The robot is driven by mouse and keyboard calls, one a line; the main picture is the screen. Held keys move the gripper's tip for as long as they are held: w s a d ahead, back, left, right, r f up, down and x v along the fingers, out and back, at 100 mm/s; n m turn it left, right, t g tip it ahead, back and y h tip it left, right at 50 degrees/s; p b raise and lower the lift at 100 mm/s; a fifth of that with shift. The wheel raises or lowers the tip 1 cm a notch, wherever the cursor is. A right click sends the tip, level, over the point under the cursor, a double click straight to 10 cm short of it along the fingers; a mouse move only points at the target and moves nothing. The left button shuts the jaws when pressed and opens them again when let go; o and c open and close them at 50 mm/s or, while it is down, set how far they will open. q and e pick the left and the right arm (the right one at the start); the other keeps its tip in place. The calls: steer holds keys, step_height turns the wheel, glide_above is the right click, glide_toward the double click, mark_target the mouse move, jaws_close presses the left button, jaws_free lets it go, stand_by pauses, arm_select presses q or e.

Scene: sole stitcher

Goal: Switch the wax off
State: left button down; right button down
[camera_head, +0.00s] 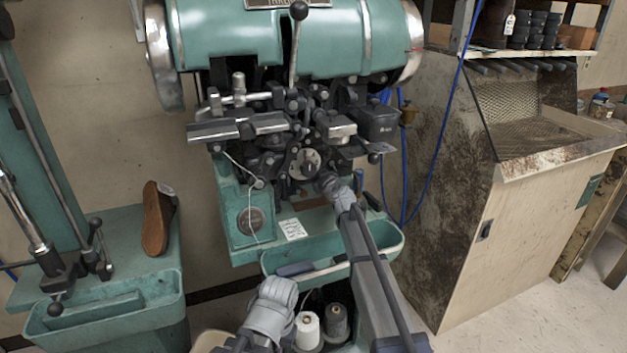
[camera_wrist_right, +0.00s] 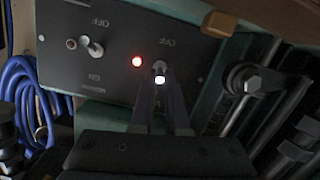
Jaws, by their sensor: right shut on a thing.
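In the right wrist view a dark control panel (camera_wrist_right: 110,75) carries upside-down lettering, with OFF printed above two toggle switches. The right-hand toggle (camera_wrist_right: 159,77) has a bright white tip and sits between the fingertips of my right gripper (camera_wrist_right: 160,88), which is shut on it. The tip shows slightly below its base, on the side away from OFF. A red lamp (camera_wrist_right: 137,61) beside it is lit. I cannot read which switch is for the wax. In the head view my right gripper (camera_head: 326,181) reaches into the green machine. My left gripper (camera_head: 292,269) is low before it; its fingers are unclear.
Another toggle (camera_wrist_right: 92,47) with a dim lamp (camera_wrist_right: 71,43) is on the panel's left. Blue hose (camera_wrist_right: 28,105) hangs beside it. The green stitcher (camera_head: 240,205) has a tray (camera_head: 385,240) in front. Thread spools (camera_head: 307,330) stand below. A shoe (camera_head: 156,218) rests at left.

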steer(key=shift+f, duration=0.1)
stand_by(0.3)
steer(key=c, duration=0.9)
jaws_free()
steer(key=shift+s, duration=0.1)
steer(key=shift+p+v, duration=0.35)
steer(key=shift+v, duration=3.45)
steer(key=shift+f, duration=0.1)
